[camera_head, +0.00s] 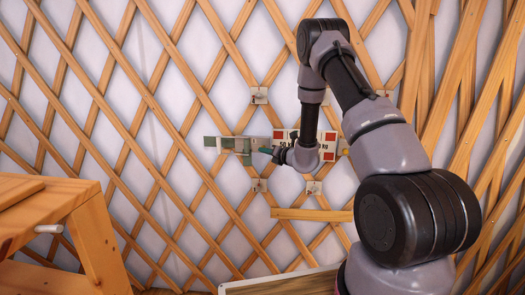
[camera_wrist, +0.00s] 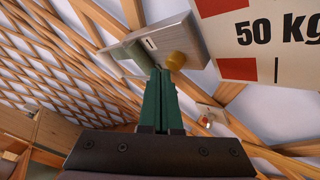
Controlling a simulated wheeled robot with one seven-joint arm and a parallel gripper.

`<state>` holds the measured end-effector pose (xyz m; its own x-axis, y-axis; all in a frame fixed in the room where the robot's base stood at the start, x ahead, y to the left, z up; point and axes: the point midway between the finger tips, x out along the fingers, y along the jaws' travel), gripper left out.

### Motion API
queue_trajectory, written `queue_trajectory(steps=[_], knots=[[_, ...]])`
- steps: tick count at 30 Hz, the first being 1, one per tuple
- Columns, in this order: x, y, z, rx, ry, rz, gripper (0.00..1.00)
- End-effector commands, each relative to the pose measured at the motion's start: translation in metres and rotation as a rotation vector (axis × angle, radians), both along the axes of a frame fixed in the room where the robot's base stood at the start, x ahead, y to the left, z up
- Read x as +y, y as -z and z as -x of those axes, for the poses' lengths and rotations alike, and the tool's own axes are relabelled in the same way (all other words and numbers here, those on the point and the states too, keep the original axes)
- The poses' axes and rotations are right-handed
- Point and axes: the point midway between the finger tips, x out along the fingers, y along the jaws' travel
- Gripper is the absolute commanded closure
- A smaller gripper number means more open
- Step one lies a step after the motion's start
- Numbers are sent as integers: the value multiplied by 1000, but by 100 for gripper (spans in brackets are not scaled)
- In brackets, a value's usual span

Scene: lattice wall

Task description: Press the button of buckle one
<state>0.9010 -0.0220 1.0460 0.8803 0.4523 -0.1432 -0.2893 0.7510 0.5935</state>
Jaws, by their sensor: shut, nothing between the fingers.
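Buckle one (camera_wrist: 190,38) is a grey metal block marked with a "1" at the top of the wrist view. A round brass-yellow button (camera_wrist: 175,60) sits on its lower edge. A grey-green strap end (camera_wrist: 124,50) lies at its left. My gripper (camera_wrist: 160,72) has dark green fingers pressed together, with nothing between them. Its tips are just beside the button, to its lower left in the picture; I cannot tell whether they touch it. In the head view my gripper (camera_head: 266,150) is at the wall by the green and white strap (camera_head: 228,144), and my wrist hides part of that area.
A white sign with red squares and "50 kg" (camera_wrist: 275,40) is right of the buckle. The wooden lattice wall (camera_head: 150,110) fills the background, with small tags (camera_head: 259,95) on it. A wooden table (camera_head: 50,215) stands at the lower left. A slat (camera_head: 312,215) is below my gripper.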

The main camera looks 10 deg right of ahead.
Motion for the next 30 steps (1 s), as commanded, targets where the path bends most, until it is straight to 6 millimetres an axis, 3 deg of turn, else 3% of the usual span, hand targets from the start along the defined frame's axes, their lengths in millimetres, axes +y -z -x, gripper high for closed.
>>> queue_trajectory(steps=[14, 30], knots=[[3, 0, 8, 2, -1, 1, 100], [17, 0, 52, 2, -1, 0, 100]])
